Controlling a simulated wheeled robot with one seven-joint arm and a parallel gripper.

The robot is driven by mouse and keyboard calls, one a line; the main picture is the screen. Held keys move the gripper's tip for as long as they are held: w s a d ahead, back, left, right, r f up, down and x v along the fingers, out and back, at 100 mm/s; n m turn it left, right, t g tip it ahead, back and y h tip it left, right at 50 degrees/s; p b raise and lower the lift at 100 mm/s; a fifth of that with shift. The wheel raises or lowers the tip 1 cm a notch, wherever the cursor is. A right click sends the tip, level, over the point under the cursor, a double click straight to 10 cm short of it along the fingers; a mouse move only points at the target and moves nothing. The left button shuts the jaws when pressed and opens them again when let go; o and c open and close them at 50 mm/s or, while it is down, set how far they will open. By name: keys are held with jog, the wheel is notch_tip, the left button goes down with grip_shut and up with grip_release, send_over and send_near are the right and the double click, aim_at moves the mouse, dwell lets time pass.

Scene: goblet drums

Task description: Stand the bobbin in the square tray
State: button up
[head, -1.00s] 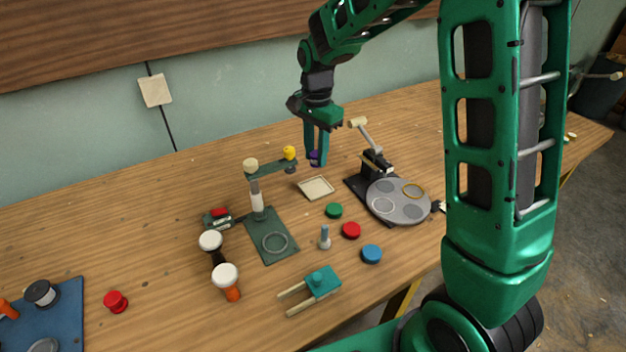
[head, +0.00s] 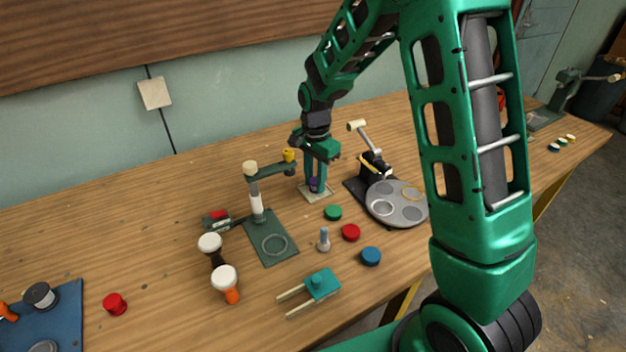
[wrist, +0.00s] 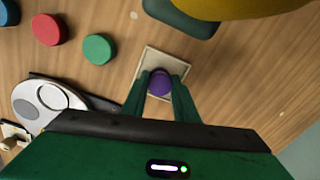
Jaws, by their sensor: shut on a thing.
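The bobbin (head: 314,184) is small and purple. In the wrist view its round purple top (wrist: 160,83) shows between my two fingers. My gripper (head: 316,183) points down and is shut on the bobbin, which looks upright. The square tray (head: 318,197) is pale and shallow and lies on the table right under the gripper. In the wrist view the tray (wrist: 148,62) surrounds the bobbin on the visible sides. The bobbin's lower end is hidden, so I cannot tell whether it touches the tray floor.
A green stand with a yellow-topped arm (head: 288,157) is close on the left. A black-based device with a grey disc (head: 395,203) is close on the right. Green (head: 333,212), red (head: 351,232) and blue (head: 371,256) discs lie in front.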

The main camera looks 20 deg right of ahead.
aim_at(315, 181)
jog(key=o, duration=1.1)
notch_tip(315, 181, up, 12)
jog(key=s+d+r+n, duration=0.1)
jog(key=s+d+r, duration=0.1)
jog(key=s+d, duration=0.55)
jog(key=s+d+r+n, duration=0.2)
jog(key=s+d+r, duration=0.1)
jog(key=s+d, duration=0.4)
jog(key=s+d+n, duration=0.1)
jog(key=s, duration=0.5)
jog(key=s+f+n, duration=0.1)
jog(key=s, duration=0.6)
jog(key=s+d+f+n, duration=0.1)
jog(key=s, duration=0.6)
jog(key=shift+d+f, duration=0.15)
jog(key=shift+d, duration=0.15)
jog(key=shift+w, duration=0.1)
